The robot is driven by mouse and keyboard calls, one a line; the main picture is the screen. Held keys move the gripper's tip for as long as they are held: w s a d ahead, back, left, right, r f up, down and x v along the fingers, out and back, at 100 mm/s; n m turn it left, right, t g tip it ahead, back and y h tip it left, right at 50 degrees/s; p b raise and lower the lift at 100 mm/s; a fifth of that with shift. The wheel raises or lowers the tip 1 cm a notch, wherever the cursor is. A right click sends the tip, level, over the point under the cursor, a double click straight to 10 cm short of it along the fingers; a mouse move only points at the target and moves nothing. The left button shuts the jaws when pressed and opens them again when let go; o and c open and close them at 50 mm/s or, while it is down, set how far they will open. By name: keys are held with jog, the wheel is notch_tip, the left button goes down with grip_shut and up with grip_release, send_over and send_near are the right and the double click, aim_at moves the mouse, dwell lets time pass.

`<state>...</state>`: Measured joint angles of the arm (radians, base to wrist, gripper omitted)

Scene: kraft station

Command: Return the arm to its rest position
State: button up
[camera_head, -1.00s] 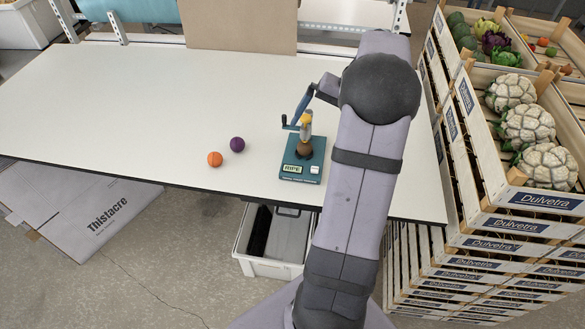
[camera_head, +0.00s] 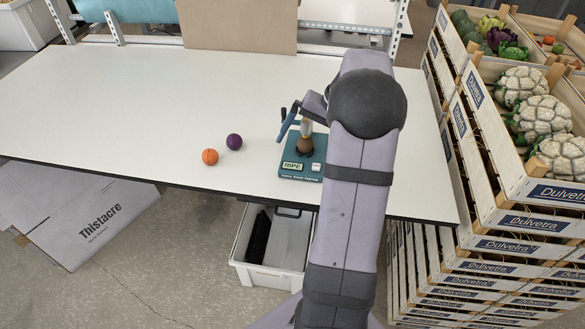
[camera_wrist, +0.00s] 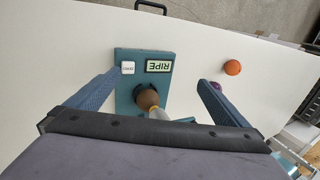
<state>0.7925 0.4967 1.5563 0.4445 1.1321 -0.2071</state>
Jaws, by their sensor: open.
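My gripper (camera_wrist: 155,86) is open and empty, its two blue fingers spread in the wrist view. In the head view a blue finger (camera_head: 289,123) shows beside my forearm, above the back of the teal tester (camera_head: 285,168). The tester stands on the table and its display reads RIPE (camera_wrist: 159,66). A round brown item (camera_head: 304,144) sits on the tester under an upright part with a yellowish tip. The brown item (camera_wrist: 147,98) lies in line with the gap between the fingers in the wrist view; its height below them is unclear.
An orange ball (camera_head: 210,157) and a purple ball (camera_head: 234,142) lie on the white table (camera_head: 110,110), left of the tester. Stacked vegetable crates (camera_head: 520,222) stand at the right. A cardboard panel (camera_head: 238,24) stands at the back. The table's left side is clear.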

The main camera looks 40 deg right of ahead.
jog(key=shift+r, duration=0.15)
dwell(0.8)
jog(key=p+v, duration=0.8)
jog(key=v, duration=0.1)
jog(key=shift+s+d+r, duration=0.2)
jog(key=shift+r, duration=0.15)
